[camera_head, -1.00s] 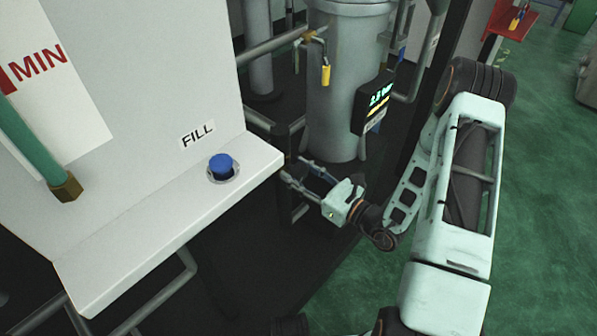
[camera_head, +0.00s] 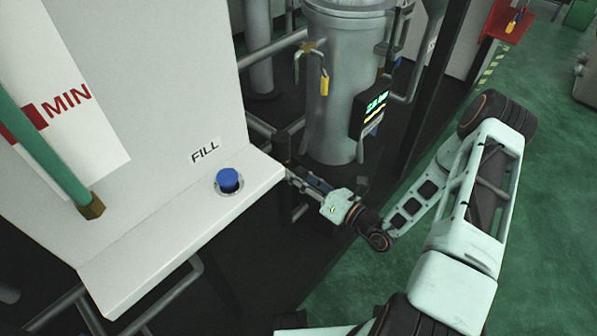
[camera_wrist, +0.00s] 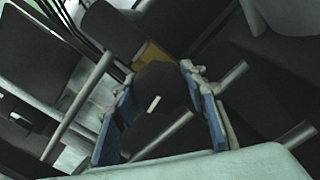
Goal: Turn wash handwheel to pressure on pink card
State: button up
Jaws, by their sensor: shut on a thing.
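In the wrist view, a dark round handwheel (camera_wrist: 158,85) with a short white mark on its face sits between the blue-padded fingers of my gripper (camera_wrist: 160,75). The fingers are closed on its two sides. A yellow-brown part shows just behind the wheel. In the head view, my gripper (camera_head: 299,178) reaches in beside the right end of the white panel's ledge, and the ledge hides its fingertips and the wheel. A lit display (camera_head: 375,105) on the grey vessel (camera_head: 335,85) shows green and orange characters, too small to read surely. No pink card is visible.
The white ledge (camera_head: 190,235) carries a blue button (camera_head: 228,180) labelled FILL, close to my gripper's left. A yellow-handled valve (camera_head: 323,84) hangs on the vessel. Pipes and frame bars surround the gripper. Green floor (camera_head: 550,200) is open at the right.

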jog(key=shift+m, duration=0.6)
jog(key=o, duration=1.2)
jog(key=v, duration=1.2)
